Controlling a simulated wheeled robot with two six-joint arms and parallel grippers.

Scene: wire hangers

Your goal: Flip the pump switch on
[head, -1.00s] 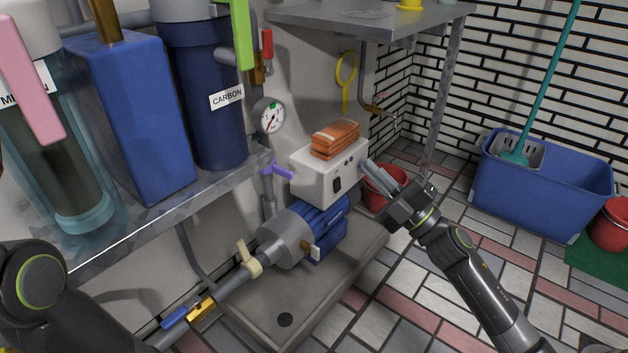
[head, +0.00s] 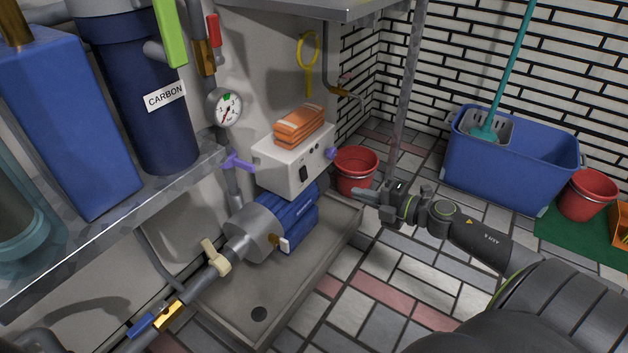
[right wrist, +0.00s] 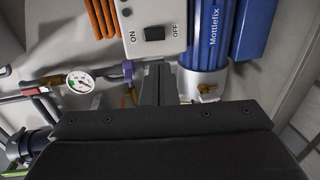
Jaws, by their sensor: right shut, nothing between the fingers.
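The pump switch (head: 303,173) is a small black rocker on the front of a white control box (head: 277,165). The right wrist view shows the rocker (right wrist: 154,34) between the printed words ON and OFF; I cannot tell which side is pressed. The blue pump motor (head: 295,217) sits just below the box and also shows in the right wrist view (right wrist: 207,35). My right gripper (head: 360,196) is shut and empty, right of the box and apart from it. In the right wrist view its fingers (right wrist: 160,83) point toward the box's lower edge. My left gripper is not in view.
A red bucket (head: 354,168) stands behind my gripper. A metal shelf post (head: 405,95) rises nearby.

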